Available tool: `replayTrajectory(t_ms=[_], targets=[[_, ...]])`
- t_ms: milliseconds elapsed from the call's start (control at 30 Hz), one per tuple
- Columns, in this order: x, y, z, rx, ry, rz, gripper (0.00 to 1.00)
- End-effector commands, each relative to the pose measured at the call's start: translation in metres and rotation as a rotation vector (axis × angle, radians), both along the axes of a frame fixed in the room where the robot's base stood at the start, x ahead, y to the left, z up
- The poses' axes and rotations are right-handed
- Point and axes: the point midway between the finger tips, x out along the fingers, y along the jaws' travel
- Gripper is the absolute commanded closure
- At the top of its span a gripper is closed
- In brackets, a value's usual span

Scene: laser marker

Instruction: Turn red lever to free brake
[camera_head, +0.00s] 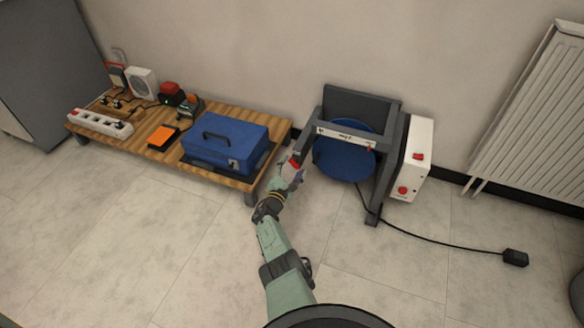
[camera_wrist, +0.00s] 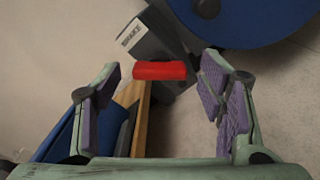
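The red lever (camera_wrist: 160,70) shows in the wrist view, lying crosswise on a dark grey block with a white label that appears to read "BRAKE" (camera_wrist: 130,33). In the head view the lever (camera_head: 294,163) is a small red spot at the left leg of the machine. My gripper (camera_wrist: 165,95) is open, its purple-padded fingers spread to the left and right of the lever. The lever lies between and a little beyond the fingertips, with no contact visible. In the head view my gripper (camera_head: 291,177) is just below the lever. The machine's blue disc (camera_head: 345,152) hangs in its dark frame.
A low wooden table (camera_head: 237,180) stands left of the machine, with a blue toolbox (camera_head: 225,140) on it, close to my gripper. A white control box (camera_head: 412,160) is on the machine's right side. A black cable runs to a plug (camera_head: 515,258). The floor in front is clear.

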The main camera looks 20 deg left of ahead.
Motion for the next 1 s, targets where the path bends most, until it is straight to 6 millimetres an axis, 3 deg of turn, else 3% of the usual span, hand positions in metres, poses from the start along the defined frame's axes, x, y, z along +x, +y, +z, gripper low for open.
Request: replayTrajectory(t_ms=[700, 1000], targets=[[0.0002, 0.0, 0.0003, 0.0, 0.0, 0.0, 0.85], [0.0004, 0.0, 0.0001, -0.04, 0.001, 0.0, 0.85]])
